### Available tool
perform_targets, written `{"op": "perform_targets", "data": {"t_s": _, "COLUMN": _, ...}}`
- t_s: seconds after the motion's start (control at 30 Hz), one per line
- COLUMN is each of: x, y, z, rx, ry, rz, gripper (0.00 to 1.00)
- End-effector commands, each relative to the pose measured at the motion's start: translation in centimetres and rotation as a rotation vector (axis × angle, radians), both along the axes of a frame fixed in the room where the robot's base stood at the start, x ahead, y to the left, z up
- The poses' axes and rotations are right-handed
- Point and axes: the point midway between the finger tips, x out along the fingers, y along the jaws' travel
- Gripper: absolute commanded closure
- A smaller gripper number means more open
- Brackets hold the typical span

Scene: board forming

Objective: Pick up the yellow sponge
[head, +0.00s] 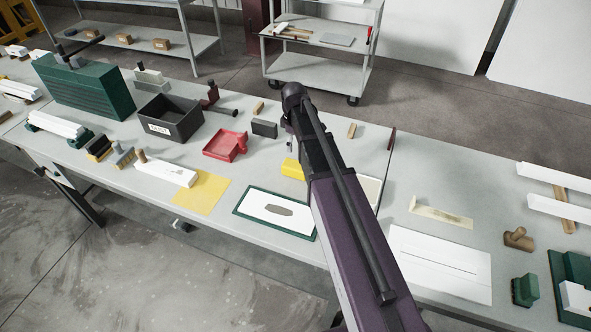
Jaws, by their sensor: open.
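The yellow sponge (292,169) lies on the grey workbench, just left of my arm. My arm covers its right side, so only part of it shows. My arm reaches up and across the bench from the lower right. My gripper (289,145) shows only as a small dark part at the left edge of the arm, a little beyond the sponge in the picture. It looks open, and I see nothing in it. Its fingertips are mostly hidden, and I cannot tell its height above the bench.
A red dustpan-like tray (226,146), a dark grey block (264,128) and a dark bin (170,118) stand left of my arm. A green-edged board (240,209) lies in front of the sponge. White paper (440,264) lies right of the arm.

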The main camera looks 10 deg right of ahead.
Motion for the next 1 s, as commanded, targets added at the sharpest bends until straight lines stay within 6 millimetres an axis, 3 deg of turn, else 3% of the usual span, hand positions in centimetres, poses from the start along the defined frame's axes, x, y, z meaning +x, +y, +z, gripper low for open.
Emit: {"op": "perform_targets", "data": {"t_s": 1.0, "x": 0.0, "y": -0.2, "z": -7.6, "rx": 0.0, "ry": 0.0, "rz": -0.003, "gripper": 0.0}}
